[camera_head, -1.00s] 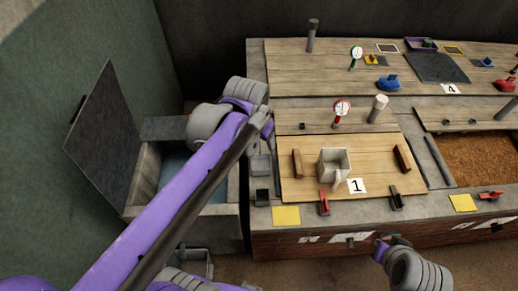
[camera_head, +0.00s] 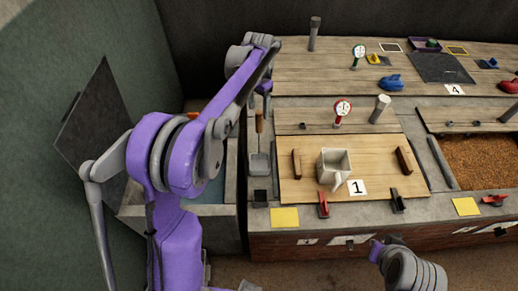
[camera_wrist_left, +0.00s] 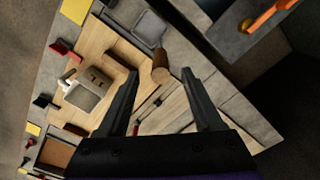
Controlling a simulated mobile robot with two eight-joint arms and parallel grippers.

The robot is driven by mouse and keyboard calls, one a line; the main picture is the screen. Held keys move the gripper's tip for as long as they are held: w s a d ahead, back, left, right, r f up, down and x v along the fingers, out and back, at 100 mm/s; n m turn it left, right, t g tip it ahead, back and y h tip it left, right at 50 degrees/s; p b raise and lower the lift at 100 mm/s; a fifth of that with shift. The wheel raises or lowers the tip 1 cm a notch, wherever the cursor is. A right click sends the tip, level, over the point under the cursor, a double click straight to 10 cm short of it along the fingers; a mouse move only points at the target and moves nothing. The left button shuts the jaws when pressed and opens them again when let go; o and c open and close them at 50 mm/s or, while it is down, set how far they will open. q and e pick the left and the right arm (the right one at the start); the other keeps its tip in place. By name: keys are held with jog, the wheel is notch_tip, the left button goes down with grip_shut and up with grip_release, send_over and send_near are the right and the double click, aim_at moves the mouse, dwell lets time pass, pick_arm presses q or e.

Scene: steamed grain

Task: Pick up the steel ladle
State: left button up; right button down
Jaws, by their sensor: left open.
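The steel ladle has a grey, squarish bowl (camera_head: 259,163) and an upright-looking wooden handle (camera_head: 259,122). It is at the left end of the counter in the head view, beside the wooden board. In the left wrist view its bowl (camera_wrist_left: 148,28) is at the top and its handle end (camera_wrist_left: 161,69) points toward me. My left gripper (camera_wrist_left: 162,76) is open, with the handle end showing between its fingertips; contact cannot be told. In the head view the left gripper (camera_head: 266,88) is small, just above the handle. My right gripper is out of view.
A wooden board (camera_head: 376,155) holds a grey square container (camera_head: 333,166) and brown blocks. A water basin (camera_head: 208,192) with a raised dark lid (camera_head: 92,128) is left of the counter. Gauges and a grain bed (camera_head: 483,160) are to the right.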

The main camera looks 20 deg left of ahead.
aim_at(259, 119)
pick_arm(q)
jog(key=shift+w+f, duration=0.1)
jog(key=shift+f, duration=3)
grip_shut()
